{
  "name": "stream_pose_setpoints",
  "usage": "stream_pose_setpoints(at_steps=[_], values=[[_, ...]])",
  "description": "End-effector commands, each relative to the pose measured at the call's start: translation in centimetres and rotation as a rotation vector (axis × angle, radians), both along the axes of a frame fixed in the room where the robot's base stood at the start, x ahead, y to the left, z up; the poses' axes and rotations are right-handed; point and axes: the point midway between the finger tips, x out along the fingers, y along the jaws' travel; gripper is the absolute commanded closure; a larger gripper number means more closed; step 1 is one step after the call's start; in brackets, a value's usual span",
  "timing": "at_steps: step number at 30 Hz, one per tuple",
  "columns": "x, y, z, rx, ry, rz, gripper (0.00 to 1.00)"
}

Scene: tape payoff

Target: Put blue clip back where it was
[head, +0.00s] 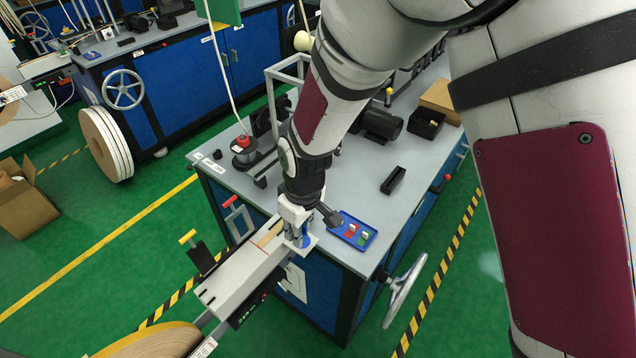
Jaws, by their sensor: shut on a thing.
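My gripper (300,232) points down at the right end of a pale metal plate (235,281) that juts out from the workbench. It is shut on the blue clip (306,240), of which only a small blue part shows; the fingers hide the rest. I cannot tell whether the clip touches the plate. A blue tray (342,237) lies on the bench just right of the gripper. In it sit a red clip (351,231) and a green clip (363,235). A dark part of my gripper reaches over the tray's left end, hiding some of it.
A tan strip (268,236) lies on the plate left of the gripper. A black holder (393,180) stands on the grey bench (350,190) behind the tray. A handwheel (404,290) sticks out from the bench's right front. A large tape roll (150,343) is at the bottom left.

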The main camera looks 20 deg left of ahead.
Motion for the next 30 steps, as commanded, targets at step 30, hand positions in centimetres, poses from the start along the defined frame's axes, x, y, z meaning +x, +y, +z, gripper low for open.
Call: stream_pose_setpoints(at_steps=[30], values=[[1.7,0.2,-4.0,0.000,0.000,0.000,0.63]])
